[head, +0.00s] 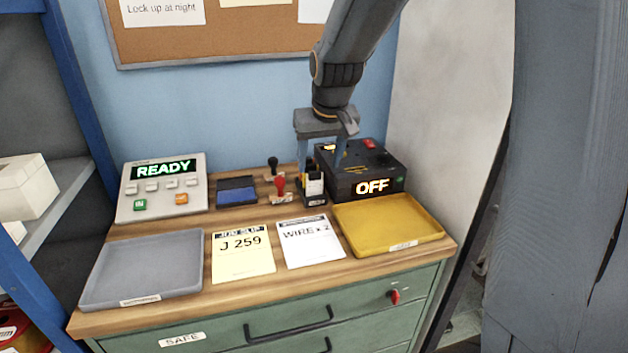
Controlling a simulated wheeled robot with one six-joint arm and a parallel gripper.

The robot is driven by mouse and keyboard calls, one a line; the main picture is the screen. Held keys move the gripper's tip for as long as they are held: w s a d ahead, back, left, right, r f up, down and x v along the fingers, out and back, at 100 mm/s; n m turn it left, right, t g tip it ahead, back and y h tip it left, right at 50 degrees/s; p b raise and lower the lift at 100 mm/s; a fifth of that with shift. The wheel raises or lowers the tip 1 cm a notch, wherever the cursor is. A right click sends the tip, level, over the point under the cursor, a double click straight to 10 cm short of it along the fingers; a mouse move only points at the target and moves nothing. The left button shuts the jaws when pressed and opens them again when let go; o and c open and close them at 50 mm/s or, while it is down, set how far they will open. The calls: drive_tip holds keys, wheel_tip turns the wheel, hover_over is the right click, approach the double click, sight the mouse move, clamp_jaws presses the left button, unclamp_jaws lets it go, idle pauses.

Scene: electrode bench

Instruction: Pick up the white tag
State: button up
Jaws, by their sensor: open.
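A small white tag (315,187) shows at the front of a small dark holder (314,200) near the back of the bench. Whether it stands in the holder or is fixed to its face is too small to tell. My gripper (321,166) points down just above and behind the tag, with its two bluish fingers apart. I cannot tell whether the fingers touch the holder. Nothing shows held between them.
A black box reading OFF (368,178) stands close on the right. Two stamps (278,187), a blue pad (237,192) and a READY panel (163,188) are left. A yellow tray (385,226), a grey tray (145,265) and two paper slips (243,252) lie in front.

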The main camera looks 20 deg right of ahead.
sight(315, 173)
drive_tip(key=shift+w+a+f, duration=0.15)
drive_tip(key=shift+f, duration=0.2)
drive_tip(key=shift+w+a+f, duration=0.1)
drive_tip(key=shift+f, duration=0.25)
drive_tip(key=shift+p+x, duration=0.75)
drive_tip(key=shift+x, duration=1.6)
drive_tip(key=c, duration=1.1)
wheel_tip(315, 173, up, 10)
drive_tip(key=shift+r+b, duration=0.1)
drive_tip(key=shift+b, duration=0.75)
drive_tip(key=o, duration=0.4)
drive_tip(key=shift+c, duration=1.5)
